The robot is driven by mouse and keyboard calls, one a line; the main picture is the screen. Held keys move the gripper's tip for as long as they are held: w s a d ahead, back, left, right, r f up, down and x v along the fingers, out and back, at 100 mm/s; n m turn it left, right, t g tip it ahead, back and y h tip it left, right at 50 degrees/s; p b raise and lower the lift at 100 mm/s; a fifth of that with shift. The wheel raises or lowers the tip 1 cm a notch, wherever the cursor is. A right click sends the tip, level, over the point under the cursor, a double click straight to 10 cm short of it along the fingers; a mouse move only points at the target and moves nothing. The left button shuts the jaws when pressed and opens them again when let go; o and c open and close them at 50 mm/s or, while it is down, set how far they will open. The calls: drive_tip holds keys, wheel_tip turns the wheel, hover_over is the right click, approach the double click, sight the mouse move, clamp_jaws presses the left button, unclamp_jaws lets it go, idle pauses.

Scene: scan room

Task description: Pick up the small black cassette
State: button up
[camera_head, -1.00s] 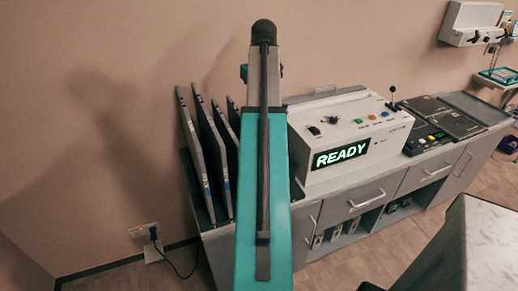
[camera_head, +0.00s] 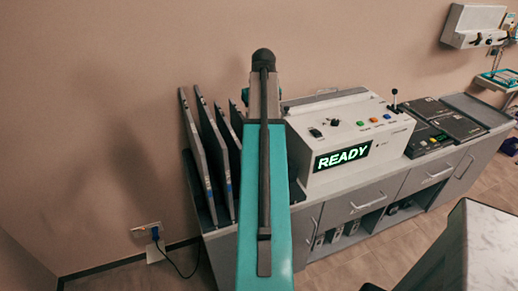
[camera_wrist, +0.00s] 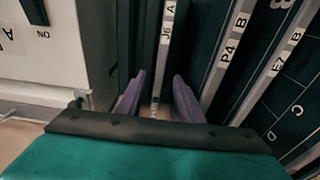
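In the wrist view my gripper (camera_wrist: 160,90) is open, with two purple fingers spread apart. The narrow edge of a black cassette labelled J6 A (camera_wrist: 165,40) runs down into the gap between them. I cannot tell whether either finger touches it. Two more dark cassettes, labelled P4 B (camera_wrist: 229,50) and E7 B (camera_wrist: 283,58), stand to its right. In the head view several upright cassettes (camera_head: 205,150) stand left of my arm. My arm hides my gripper and part of that row there. I cannot tell their sizes exactly.
A white console (camera_head: 345,130) with a lit READY screen stands right of my arm. Its pale side (camera_wrist: 40,65) is close on the left in the wrist view. Dark flat boxes (camera_head: 455,125) lie on the grey counter. A marble-topped block (camera_head: 495,235) is at lower right.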

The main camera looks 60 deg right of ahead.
drive_tip(key=shift+f, duration=0.45)
drive_tip(key=shift+w+d+f+p, duration=0.2)
drive_tip(key=shift+f+p, duration=0.25)
drive_tip(key=shift+f, duration=0.85)
drive_tip(key=shift+w+d+f+p, duration=0.15)
drive_tip(key=shift+f+p, duration=0.25)
drive_tip(key=shift+f, duration=0.85)
drive_tip(key=shift+s, duration=0.1)
clamp_jaws()
